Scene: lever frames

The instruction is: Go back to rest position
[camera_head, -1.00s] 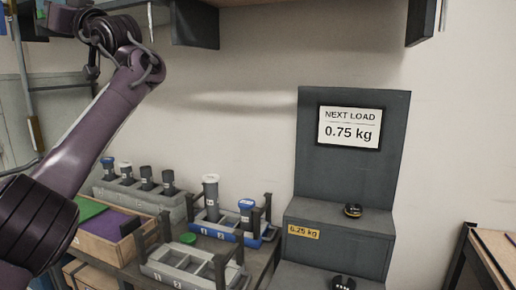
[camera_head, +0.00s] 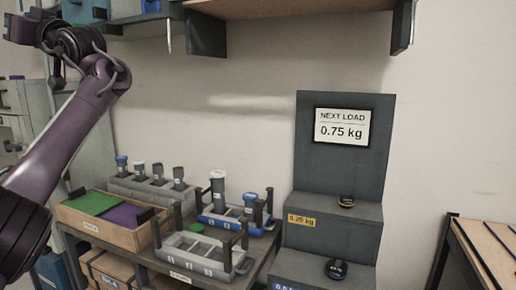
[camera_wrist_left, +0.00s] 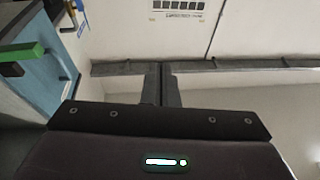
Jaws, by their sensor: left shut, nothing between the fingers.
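My left arm (camera_head: 62,150) comes in from the left of the head view, rises to a bent joint and folds back toward the upper left. My left gripper (camera_wrist_left: 161,72) shows in the left wrist view with its two dark fingers together. Nothing is between them, and they touch no object that I can see. My right arm and right gripper are in neither view.
A bench holds a wooden box (camera_head: 125,236) with green and purple panels, a grey tray (camera_head: 190,262), and a blue rack (camera_head: 232,226). A stepped stand (camera_head: 335,228) carries black discs and a "NEXT LOAD 0.75 kg" sign (camera_head: 342,127). A shelf (camera_head: 290,8) hangs above.

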